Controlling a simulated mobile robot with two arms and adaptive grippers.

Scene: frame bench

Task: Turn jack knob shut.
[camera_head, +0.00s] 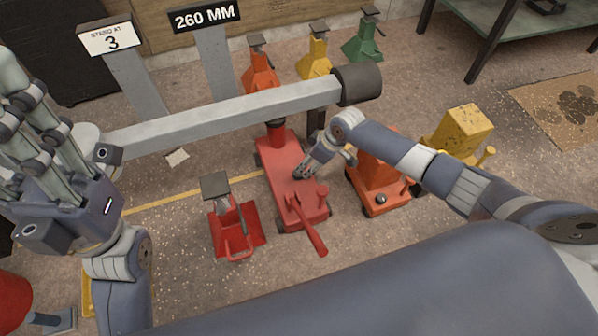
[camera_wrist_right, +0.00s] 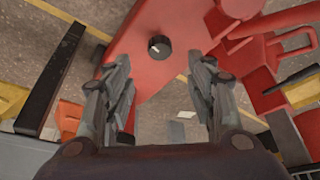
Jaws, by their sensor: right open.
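The red trolley jack (camera_head: 283,190) stands on the floor under the end of a grey beam, its handle toward me. In the right wrist view a round black knob (camera_wrist_right: 160,47) with a white mark sits on the jack's red top (camera_wrist_right: 176,24). My right gripper (camera_head: 302,172) is low over the jack and hides the knob in the head view. In the wrist view its open fingers (camera_wrist_right: 163,78) point at the knob, one to each side, with nothing held. My left gripper (camera_head: 38,115) is raised at the left, away from the jack; its opening is unclear.
The grey beam (camera_head: 220,118) crosses above the jack and ends in a dark cap (camera_head: 358,84). A small red stand (camera_head: 236,225) is left of the jack; an orange machine (camera_head: 376,185) is close on the right. Several coloured jack stands are behind.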

